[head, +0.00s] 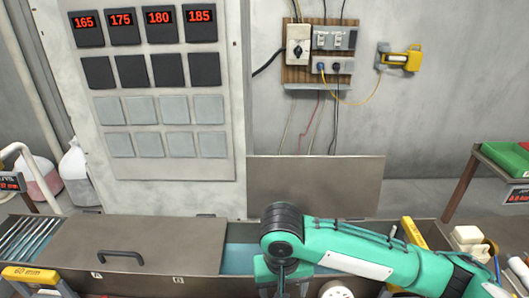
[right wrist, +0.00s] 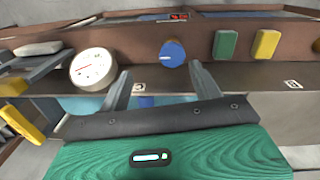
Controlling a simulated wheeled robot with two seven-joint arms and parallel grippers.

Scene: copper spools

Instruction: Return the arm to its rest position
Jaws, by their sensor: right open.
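My right arm (head: 365,248), teal with a dark joint, comes in from the right in the head view and reaches over the front of the trough. Its hand points down, and its fingertips are cut off by the bottom edge. In the right wrist view my right gripper (right wrist: 159,72) is open, with nothing between its two grey fingers. Its fingers point toward a brown panel with a blue knob (right wrist: 173,53). My left gripper is not in view.
A metal trough has a closed lid (head: 140,245) at left and a raised lid (head: 315,187) behind my arm. A white gauge (right wrist: 92,69), a green block (right wrist: 225,44) and a yellow block (right wrist: 265,45) flank the knob. A green tray (head: 507,158) stands at right.

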